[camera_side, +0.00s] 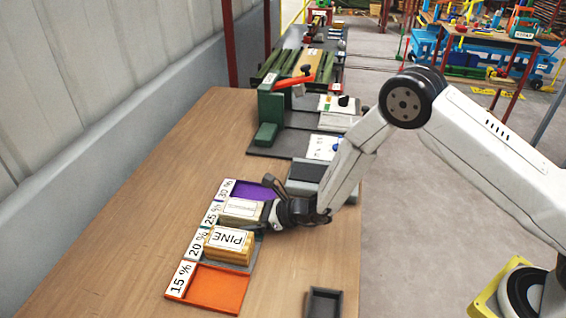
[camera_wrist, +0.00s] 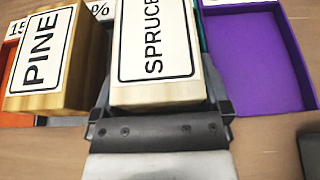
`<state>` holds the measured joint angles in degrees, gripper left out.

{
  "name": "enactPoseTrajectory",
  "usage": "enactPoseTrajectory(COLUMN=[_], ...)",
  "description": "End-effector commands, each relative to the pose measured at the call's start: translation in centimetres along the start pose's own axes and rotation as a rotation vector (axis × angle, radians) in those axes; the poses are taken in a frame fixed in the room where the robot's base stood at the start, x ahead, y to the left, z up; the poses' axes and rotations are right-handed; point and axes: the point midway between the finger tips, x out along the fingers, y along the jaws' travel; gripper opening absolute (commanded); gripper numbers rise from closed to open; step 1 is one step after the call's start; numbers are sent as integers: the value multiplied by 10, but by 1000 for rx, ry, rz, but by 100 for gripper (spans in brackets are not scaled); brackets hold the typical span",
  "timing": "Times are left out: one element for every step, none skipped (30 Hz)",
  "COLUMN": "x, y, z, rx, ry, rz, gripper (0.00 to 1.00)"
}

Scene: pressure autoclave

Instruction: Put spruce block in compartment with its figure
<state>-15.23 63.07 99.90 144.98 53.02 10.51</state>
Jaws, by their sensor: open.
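The spruce block (camera_wrist: 155,50), pale wood with a white SPRUCE label, sits at the 25 % compartment of the tray, where a teal strip (camera_wrist: 201,32) shows beside it. In the side view the spruce block (camera_side: 242,210) is behind the pine block. My gripper (camera_side: 274,213) is at its near end; in the wrist view my gripper (camera_wrist: 160,100) is open, with a finger on either side of the block. The 25 % tag (camera_side: 211,214) is partly covered. Whether the block lies flat on the compartment floor is hidden.
The pine block (camera_side: 229,246) stands close beside it at the 20 % tag. The orange 15 % compartment (camera_side: 215,289) and purple 30 % compartment (camera_side: 250,191) are empty. A dark tray (camera_side: 323,303) lies at the front edge. A green press with red lever (camera_side: 290,84) stands farther back.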

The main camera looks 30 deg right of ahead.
Motion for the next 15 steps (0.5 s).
enactPoseTrajectory(x=[0,0,-1,-2,-3,-5,-7,-9,-12,-14,-17,-21,-24,-28,-33], y=[0,0,0,0,0,0,-1,-1,-1,-1,-1,-1,-1,-1,0], z=[1,2,3,4,4,4,4,3,3,3,3,3,4,3,3], rx=[0,0,0,0,0,0,-1,0,0,0,0,0,0,1,1], ry=[-1,-2,-2,-2,-2,-2,-2,-1,0,0,-1,-1,-1,-1,0], rz=[0,0,0,0,0,0,-1,-1,-1,-1,-1,-1,-1,-1,-1], gripper=[100,100,100,100,100,100,100,100,100,100,100,100,100,100,100])
